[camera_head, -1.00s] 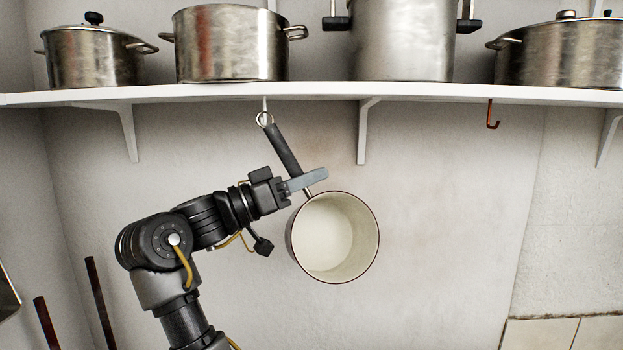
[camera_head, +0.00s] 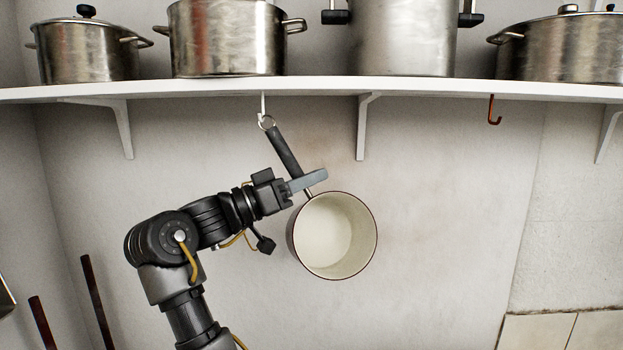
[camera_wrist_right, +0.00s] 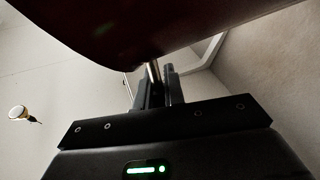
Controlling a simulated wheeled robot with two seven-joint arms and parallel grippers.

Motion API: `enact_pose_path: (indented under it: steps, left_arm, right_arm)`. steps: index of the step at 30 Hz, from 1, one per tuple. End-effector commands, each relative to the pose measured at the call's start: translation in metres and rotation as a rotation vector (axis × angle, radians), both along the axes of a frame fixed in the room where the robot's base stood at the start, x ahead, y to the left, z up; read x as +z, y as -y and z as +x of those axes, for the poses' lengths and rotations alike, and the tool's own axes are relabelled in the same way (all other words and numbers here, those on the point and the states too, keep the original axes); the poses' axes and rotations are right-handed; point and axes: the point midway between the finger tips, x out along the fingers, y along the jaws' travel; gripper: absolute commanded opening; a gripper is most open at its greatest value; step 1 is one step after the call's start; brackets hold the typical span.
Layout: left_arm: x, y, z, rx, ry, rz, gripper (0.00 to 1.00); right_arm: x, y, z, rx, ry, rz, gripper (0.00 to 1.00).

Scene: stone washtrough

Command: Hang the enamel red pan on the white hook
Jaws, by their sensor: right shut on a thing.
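The enamel pan (camera_head: 335,238) hangs in the air below the shelf, its cream inside facing me and its rim dark red. Its black handle (camera_head: 284,150) slants up and left to a metal ring (camera_head: 266,122). The white hook (camera_head: 262,106) hangs under the shelf, and the ring overlaps its lower end; I cannot tell whether the ring is threaded on it. My right gripper (camera_head: 308,180) is shut on the handle near the pan body. The right wrist view shows the dark red pan outside (camera_wrist_right: 150,25) and the metal handle stem at the fingers. My left gripper is not in view.
A white shelf (camera_head: 420,88) holds several steel pots. A bracket (camera_head: 363,128) stands right of the handle, another (camera_head: 123,130) further left. A red-brown hook (camera_head: 493,110) hangs at the right. The wall around the pan is clear.

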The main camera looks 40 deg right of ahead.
Motion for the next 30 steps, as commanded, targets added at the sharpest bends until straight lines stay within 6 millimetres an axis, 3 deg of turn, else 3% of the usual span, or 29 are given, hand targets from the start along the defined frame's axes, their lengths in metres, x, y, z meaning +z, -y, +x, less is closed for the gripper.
enact_pose_path:
  steps: [10, 11, 16, 24, 30]
  left_arm:
    - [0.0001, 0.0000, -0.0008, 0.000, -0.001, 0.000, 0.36]
    - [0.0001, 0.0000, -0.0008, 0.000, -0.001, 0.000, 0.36]
    - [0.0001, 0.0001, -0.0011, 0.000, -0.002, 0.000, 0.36]
    - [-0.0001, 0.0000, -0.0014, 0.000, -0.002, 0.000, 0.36]
    - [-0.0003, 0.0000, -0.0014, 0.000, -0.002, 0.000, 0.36]
  right_arm:
    - [0.0017, 0.0004, -0.0009, -0.002, 0.004, -0.002, 0.00]
    - [0.0018, 0.0005, -0.0010, -0.002, 0.004, -0.002, 0.15]
    - [0.0012, 0.0010, -0.0012, -0.003, 0.004, -0.001, 0.36]
    - [0.0004, 0.0015, -0.0012, -0.004, 0.002, 0.000, 0.36]
    - [-0.0006, 0.0018, -0.0011, -0.004, 0.000, 0.002, 0.62]
